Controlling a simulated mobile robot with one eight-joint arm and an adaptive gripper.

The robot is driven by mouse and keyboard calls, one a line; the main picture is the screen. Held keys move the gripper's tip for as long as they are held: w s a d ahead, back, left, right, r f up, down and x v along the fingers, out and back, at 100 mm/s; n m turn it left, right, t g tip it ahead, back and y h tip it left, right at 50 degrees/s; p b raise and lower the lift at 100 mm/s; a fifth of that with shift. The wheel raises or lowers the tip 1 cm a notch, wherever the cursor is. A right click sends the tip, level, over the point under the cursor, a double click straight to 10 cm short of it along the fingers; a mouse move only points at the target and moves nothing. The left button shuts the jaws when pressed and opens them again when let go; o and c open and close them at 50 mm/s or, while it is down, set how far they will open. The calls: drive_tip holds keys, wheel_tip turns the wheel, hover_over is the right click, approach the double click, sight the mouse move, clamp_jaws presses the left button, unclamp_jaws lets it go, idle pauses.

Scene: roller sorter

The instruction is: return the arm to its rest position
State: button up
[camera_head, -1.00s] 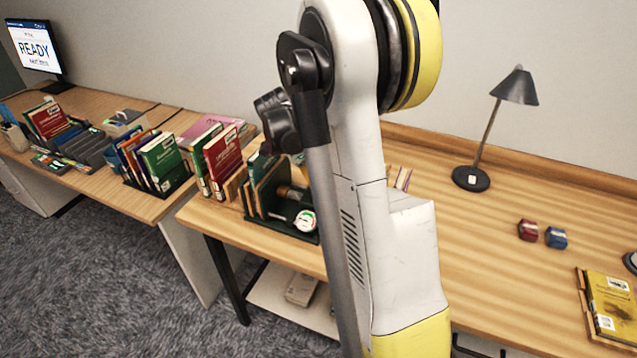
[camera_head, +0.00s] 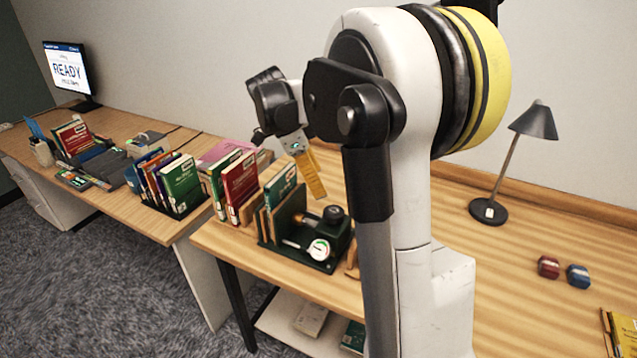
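My arm rises through the middle of the view, white with a yellow and black joint at the top. My gripper (camera_head: 262,136) appears as a dark, partly seen shape to the left of the arm's black elbow, above the back of the desk. A small grey part with a green light and a yellowish strip show just below it. I cannot tell whether the strip is held or whether the fingers are open.
A dark green rack (camera_head: 330,264) with books and a round gauge stands below the gripper on the wooden desk (camera_head: 520,270). A black lamp (camera_head: 490,210), a red block (camera_head: 548,267) and a blue block (camera_head: 578,276) are at right. A monitor (camera_head: 67,72) reads READY.

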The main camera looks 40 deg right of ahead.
idle(0.3)
drive_tip(key=s+a+n+t+y, duration=0.2)
drive_tip(key=s+a+n+t, duration=0.3)
drive_tip(key=a+n, duration=0.7)
drive_tip(key=s+a+n+t+y, duration=0.1)
drive_tip(key=s+a+n+t, duration=0.3)
drive_tip(key=s+a+n, duration=0.5)
drive_tip(key=shift+a+f+n+t+y+b, duration=0.45)
drive_tip(key=shift+a+n, duration=1.35)
drive_tip(key=shift+a, duration=0.45)
drive_tip(key=shift+s, duration=0.1)
